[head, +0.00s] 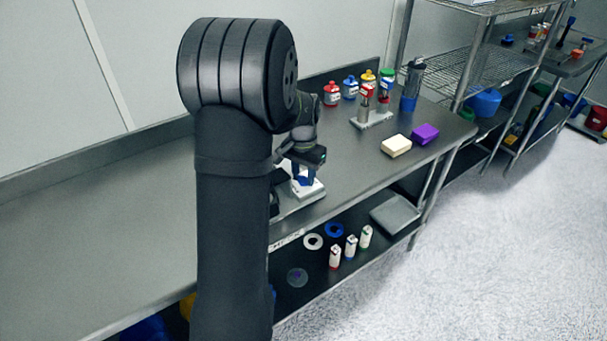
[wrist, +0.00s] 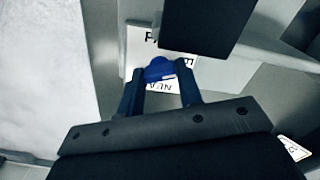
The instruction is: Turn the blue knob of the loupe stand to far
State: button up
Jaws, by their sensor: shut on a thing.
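The blue knob (wrist: 158,70) sits on a white, lettered face of the loupe stand (wrist: 205,72). In the wrist view my gripper (wrist: 160,78) has a finger on each side of the knob and is shut on it. Part of a white pointer mark shows on the knob, partly hidden, and the lettering around it is only partly readable. In the head view my gripper (head: 305,172) is over the pale stand (head: 300,190) near the table's front edge. My arm hides much of the stand there.
Several colour-capped jars (head: 350,88) stand behind. The shelf below holds small bottles (head: 351,247) and rings. A dark part (wrist: 195,25) overhangs the knob area in the wrist view.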

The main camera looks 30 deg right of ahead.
aim_at(304, 177)
jog(key=m, duration=0.4)
jog(key=shift+m, duration=0.3)
dwell(0.3)
jog(key=o, duration=0.7)
notch_tip(304, 177, up, 17)
jog(key=shift+r, duration=0.2)
jog(key=shift+f, duration=0.15)
dwell(0.5)
notch_tip(304, 177, down, 17)
jog(key=shift+f, duration=0.1)
dwell(0.4)
